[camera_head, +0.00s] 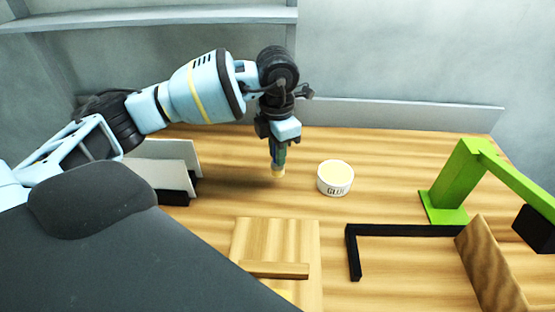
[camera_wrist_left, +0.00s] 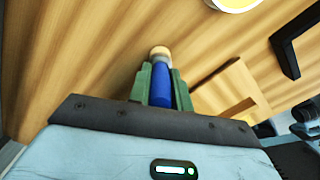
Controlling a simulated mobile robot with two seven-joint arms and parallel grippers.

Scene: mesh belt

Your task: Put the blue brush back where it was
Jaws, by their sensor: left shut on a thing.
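My left gripper (camera_head: 279,150) points down over the table, shut on the blue brush. In the left wrist view the blue handle (camera_wrist_left: 161,88) sits between the green fingers of the gripper (camera_wrist_left: 160,80), with the pale bristle end beyond the fingertips. In the head view the pale tip of the brush (camera_head: 278,171) points down to the wooden table (camera_head: 225,150); I cannot tell whether it touches. A white tub marked "GLUE" (camera_head: 335,180) with a pale yellow top stands just right of the brush. It also shows in the left wrist view (camera_wrist_left: 235,3). My right gripper is not in view.
A wooden board with a raised bar (camera_head: 277,269) lies in front. A black L-shaped bar (camera_head: 405,230), a brown wooden panel (camera_head: 490,265) and a green arm-shaped stand (camera_head: 462,180) are at right. A white-and-black holder (camera_head: 178,165) stands left. The table behind the tub is clear.

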